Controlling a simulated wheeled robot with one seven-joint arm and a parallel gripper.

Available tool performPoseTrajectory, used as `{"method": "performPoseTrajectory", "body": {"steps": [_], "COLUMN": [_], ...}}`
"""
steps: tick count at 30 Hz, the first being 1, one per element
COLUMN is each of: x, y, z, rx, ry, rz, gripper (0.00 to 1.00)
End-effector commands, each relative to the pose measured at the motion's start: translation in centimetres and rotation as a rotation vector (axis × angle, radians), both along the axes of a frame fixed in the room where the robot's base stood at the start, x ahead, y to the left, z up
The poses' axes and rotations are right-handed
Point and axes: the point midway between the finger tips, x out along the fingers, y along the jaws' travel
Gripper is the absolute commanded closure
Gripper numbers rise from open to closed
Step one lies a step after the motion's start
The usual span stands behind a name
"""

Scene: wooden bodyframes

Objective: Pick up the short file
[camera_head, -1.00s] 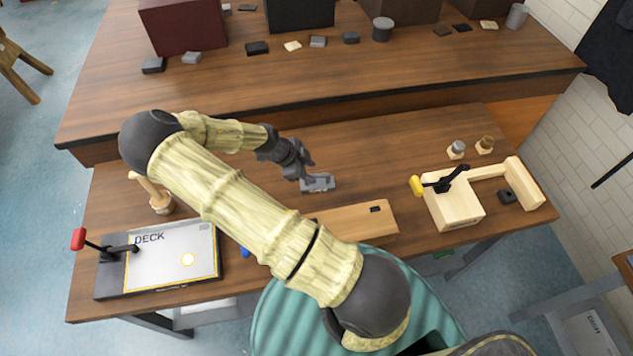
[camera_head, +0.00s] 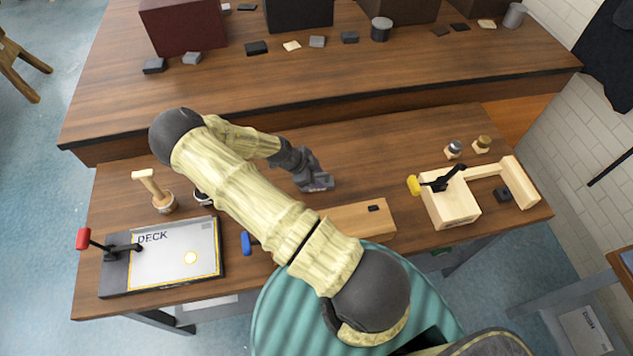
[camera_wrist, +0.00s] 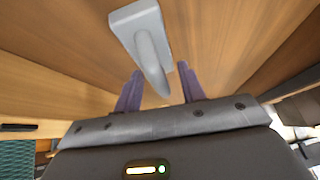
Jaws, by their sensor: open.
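A grey tool with a flat rectangular plate and a curved handle (camera_wrist: 138,17) lies on the wooden bench; I take it for the short file. In the wrist view its handle reaches down between the two purple fingers of my gripper (camera_wrist: 157,72). The fingers are apart, one on each side of the handle, with gaps visible. In the head view my gripper (camera_head: 317,177) is low over the tool (camera_head: 326,187), which it partly hides. I cannot tell its exact height above the bench.
A long wooden block (camera_head: 362,218) lies on the bench nearer me. A DECK plate with a red-handled clamp (camera_head: 190,252) is at left. A wooden fixture with a yellow-handled clamp (camera_head: 450,207) is at right. A wooden-handled tool (camera_head: 160,192) stands at left. Bench between is clear.

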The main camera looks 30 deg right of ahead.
Motion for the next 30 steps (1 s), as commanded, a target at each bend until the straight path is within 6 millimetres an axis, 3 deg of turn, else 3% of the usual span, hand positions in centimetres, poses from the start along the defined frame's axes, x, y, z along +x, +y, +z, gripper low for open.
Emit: {"method": "performPoseTrajectory", "body": {"steps": [5, 11, 23, 30], "x": [0.0, 0.0, 0.0, 0.1], "y": [0.0, -0.1, -0.1, 0.0], "z": [0.0, 0.0, 0.3, 2.8], "rx": [0.000, 0.000, -0.001, 0.001], "ry": [0.000, 0.000, -0.001, -0.004], "rz": [-0.001, -0.001, -0.002, -0.001], "gripper": [0.60, 0.99, 1.00, 1.00]}}
